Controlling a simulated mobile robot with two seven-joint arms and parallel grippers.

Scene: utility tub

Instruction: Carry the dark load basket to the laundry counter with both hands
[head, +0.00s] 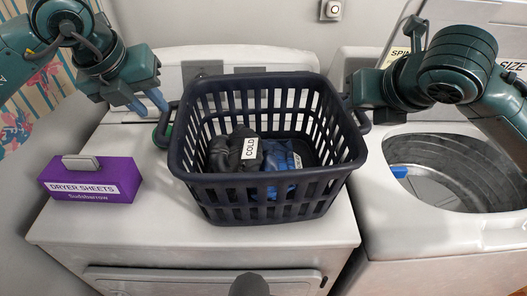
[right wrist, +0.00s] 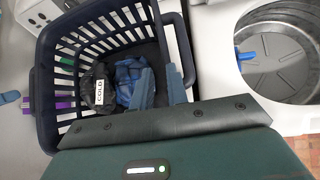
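The dark load basket (head: 270,205) stands upright on a white machine top, with a loop handle on its left and right sides. It holds a dark cloth with a COLD tag (head: 226,152) and a blue cloth (head: 284,165). My left gripper (head: 149,104) is open, its fingers apart just beside the left handle (head: 166,128). My right gripper is at the basket's right side; its fingers are hidden in the head view. In the right wrist view, my right gripper (right wrist: 158,80) has its fingers apart, near the right handle (right wrist: 185,50). The laundry counter cannot be made out.
A purple dryer sheets box (head: 92,182) sits left of the basket on the white machine top (head: 120,225). An open washer tub (head: 455,170) lies to the right, with a blue piece on its rim. A small green thing (head: 161,137) is partly hidden beside the left handle.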

